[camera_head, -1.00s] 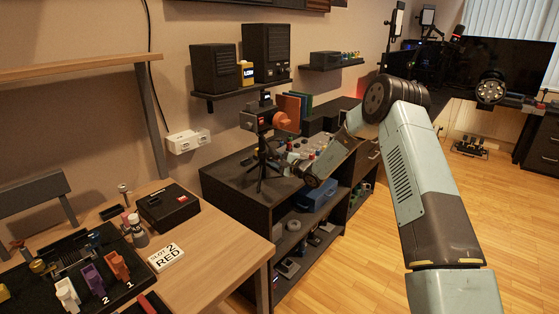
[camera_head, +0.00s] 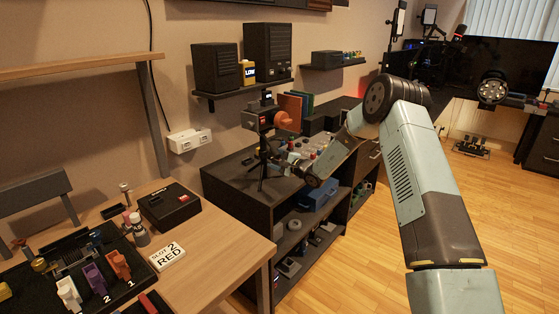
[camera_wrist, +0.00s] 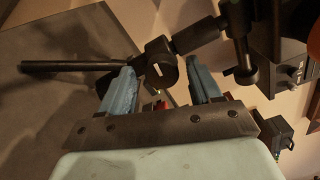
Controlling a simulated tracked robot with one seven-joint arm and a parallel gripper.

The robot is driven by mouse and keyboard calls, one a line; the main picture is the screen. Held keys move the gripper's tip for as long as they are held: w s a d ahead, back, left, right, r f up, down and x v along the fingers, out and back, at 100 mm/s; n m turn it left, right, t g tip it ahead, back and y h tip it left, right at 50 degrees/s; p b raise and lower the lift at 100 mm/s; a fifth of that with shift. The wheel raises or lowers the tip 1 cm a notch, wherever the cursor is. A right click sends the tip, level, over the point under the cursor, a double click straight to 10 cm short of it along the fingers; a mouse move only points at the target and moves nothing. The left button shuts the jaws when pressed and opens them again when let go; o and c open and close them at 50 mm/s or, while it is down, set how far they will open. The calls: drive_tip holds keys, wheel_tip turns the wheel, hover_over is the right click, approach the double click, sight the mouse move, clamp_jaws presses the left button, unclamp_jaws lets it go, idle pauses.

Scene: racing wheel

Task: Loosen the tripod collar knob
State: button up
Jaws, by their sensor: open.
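A black tripod (camera_head: 263,172) stands on the dark cabinet, with a camera (camera_head: 264,121) with an orange lens part on top. In the wrist view the tripod's dark rod (camera_wrist: 70,66) lies sideways. A round dark collar knob (camera_wrist: 163,72) with a white mark shows close ahead, between the lines of my two blue fingers. My gripper (camera_wrist: 160,78) is open, with one finger to each side of the knob. I cannot tell whether either finger touches it. In the head view my gripper (camera_head: 287,161) is beside the tripod's column, below the camera, and small.
The cabinet (camera_head: 238,184) holds a blue box (camera_head: 316,196) and several small items. A wall shelf with black speakers (camera_head: 268,52) is above. A wooden desk (camera_head: 218,240) with a tool tray and a "SLOT 2 RED" sign (camera_head: 168,256) is at left.

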drive_tip(key=v, duration=1.3)
drive_tip(key=shift+s+d, duration=0.2)
drive_tip(key=shift+d, duration=0.1)
